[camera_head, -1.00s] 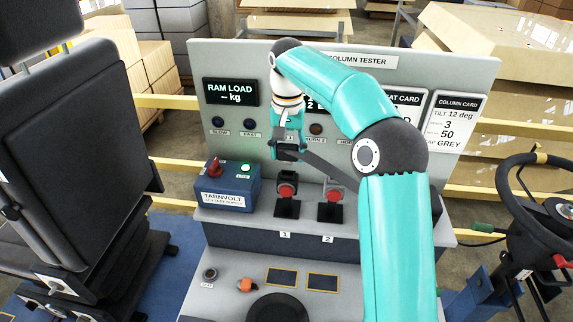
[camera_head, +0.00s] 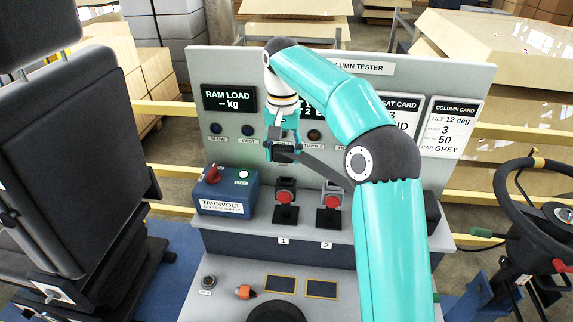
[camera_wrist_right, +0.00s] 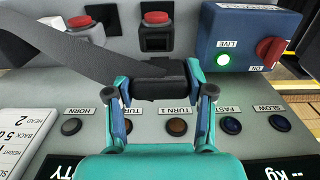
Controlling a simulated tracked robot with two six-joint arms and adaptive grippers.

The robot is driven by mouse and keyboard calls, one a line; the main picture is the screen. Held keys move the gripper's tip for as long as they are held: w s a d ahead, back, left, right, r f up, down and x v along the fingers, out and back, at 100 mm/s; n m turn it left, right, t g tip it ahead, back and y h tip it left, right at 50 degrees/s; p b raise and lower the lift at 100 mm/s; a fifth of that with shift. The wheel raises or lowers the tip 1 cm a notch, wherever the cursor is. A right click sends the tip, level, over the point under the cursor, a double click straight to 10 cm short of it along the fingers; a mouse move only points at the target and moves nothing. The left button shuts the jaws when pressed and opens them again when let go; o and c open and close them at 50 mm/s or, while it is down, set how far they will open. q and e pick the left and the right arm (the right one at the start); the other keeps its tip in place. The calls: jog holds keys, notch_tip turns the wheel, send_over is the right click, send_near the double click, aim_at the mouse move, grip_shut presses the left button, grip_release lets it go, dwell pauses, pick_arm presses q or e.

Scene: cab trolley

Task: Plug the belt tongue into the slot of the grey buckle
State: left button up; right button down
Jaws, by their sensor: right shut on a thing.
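My right gripper (camera_head: 283,152) is shut on the black belt tongue (camera_wrist_right: 162,88). Its two fingers grip the tongue's dark body from both sides in the wrist view. A black belt strap (camera_wrist_right: 75,55) runs from it to the upper left there. In the head view the tongue is above the front buckle stands, apart from them. The grey buckle (camera_head: 333,192), with a red button, stands over label 2; it also shows at the upper left of the wrist view (camera_wrist_right: 87,32). A darker buckle (camera_head: 285,189) stands over label 1, below my gripper. The slots are too small to make out. My left gripper is not in view.
A blue box (camera_head: 226,194) with a red knob and lit green button stands left of the buckles. The upright tester panel (camera_head: 225,68) with a button row is behind. A black seat (camera_head: 75,150) is at left, a steering wheel (camera_head: 520,195) at right.

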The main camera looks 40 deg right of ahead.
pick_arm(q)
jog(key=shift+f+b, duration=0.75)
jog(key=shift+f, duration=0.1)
pick_arm(e)
jog(key=a+f+n, duration=1)
jog(key=a+f, duration=1.2)
jog(key=f, duration=0.4)
jog(key=shift+s+f, duration=0.2)
jog(key=shift+s, duration=0.2)
